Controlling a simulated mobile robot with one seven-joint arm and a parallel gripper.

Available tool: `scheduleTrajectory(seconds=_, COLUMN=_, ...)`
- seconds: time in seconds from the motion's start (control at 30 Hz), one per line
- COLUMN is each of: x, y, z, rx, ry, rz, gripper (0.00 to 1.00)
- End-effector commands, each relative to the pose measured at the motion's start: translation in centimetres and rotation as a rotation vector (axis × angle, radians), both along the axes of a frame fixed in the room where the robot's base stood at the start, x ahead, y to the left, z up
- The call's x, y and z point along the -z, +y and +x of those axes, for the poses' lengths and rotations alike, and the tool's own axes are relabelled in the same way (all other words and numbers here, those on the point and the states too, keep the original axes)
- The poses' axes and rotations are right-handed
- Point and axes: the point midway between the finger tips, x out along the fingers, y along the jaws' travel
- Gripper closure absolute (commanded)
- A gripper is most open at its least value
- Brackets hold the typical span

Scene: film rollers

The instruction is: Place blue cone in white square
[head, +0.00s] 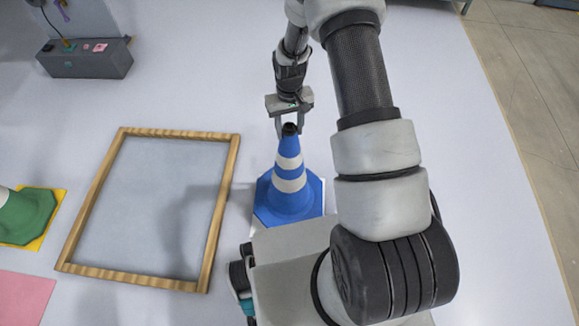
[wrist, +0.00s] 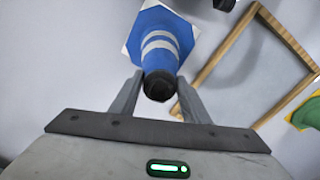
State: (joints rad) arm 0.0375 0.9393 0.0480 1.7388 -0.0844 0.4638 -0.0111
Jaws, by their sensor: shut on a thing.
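The blue cone (head: 288,182) has white bands, a black tip and a blue octagonal base. It stands upright in the head view, left of my arm. My gripper (head: 289,124) is above it, shut on its black tip. In the wrist view the cone (wrist: 160,45) points toward me, its tip between the fingers (wrist: 158,98). Pale edges of a white square (head: 257,227) show around the cone's base in the head view. The base covers most of this square, and my body hides part of its near side. I cannot tell whether the base touches it.
A wooden frame (head: 228,187) lies left of the cone. Farther left are a green cone (head: 28,217) on a yellow square (head: 58,200) and a pink square (head: 22,297). A dark grey box (head: 85,64) stands at the back left. White floor behind the cone is clear.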

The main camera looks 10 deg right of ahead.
Motion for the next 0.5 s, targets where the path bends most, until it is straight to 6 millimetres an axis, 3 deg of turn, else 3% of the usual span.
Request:
scheduleTrajectory(seconds=0.2, x=3.6, y=0.0, z=0.1, rx=0.000, ry=-0.001, rz=-0.001, gripper=1.00)
scheduleTrajectory(seconds=0.5, x=5.5, y=0.0, z=0.1, rx=0.001, ry=-0.001, rz=-0.001, gripper=1.00)
